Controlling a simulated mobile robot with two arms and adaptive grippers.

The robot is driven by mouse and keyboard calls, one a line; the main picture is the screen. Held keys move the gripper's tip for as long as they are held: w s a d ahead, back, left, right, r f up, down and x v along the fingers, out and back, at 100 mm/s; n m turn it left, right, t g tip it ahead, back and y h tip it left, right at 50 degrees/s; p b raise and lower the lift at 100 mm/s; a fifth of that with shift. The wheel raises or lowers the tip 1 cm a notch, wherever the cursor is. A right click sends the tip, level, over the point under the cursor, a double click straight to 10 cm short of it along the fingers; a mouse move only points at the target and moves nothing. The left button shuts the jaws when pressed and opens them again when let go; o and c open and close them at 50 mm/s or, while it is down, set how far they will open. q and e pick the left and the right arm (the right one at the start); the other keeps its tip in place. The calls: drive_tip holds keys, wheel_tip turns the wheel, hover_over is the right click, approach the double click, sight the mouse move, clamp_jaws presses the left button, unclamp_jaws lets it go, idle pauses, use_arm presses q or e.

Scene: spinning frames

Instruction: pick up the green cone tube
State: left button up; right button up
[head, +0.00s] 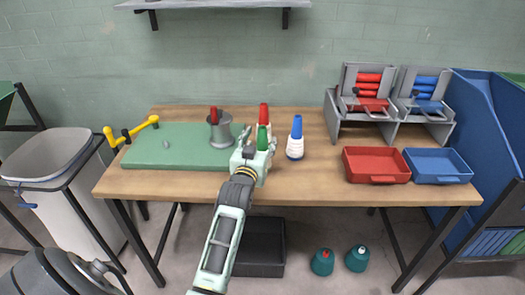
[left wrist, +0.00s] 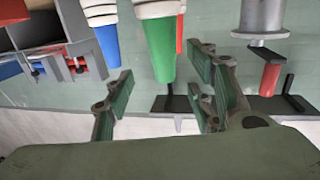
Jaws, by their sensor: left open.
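My left gripper (left wrist: 160,90) is open and empty. Its fingers spread to either side of the cone's line, and I cannot tell whether they touch it. My right gripper is not in view.
A red cone (head: 264,113) stands just behind; a blue cone with white thread (head: 296,141) stands to the right. A grey metal holder (head: 221,132) sits on the green mat (head: 160,155) at left. Red (head: 376,165) and blue trays (head: 437,166) lie at right.

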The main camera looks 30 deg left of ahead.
sight(261, 135)
use_arm(q)
drive_tip(key=x, duration=0.3)
drive_tip(key=p+x, duration=0.1)
drive_tip(key=x, duration=0.1)
drive_tip(key=shift+w+a, duration=0.25)
drive_tip(key=shift+a, duration=0.15)
drive_tip(key=shift+s, duration=0.1)
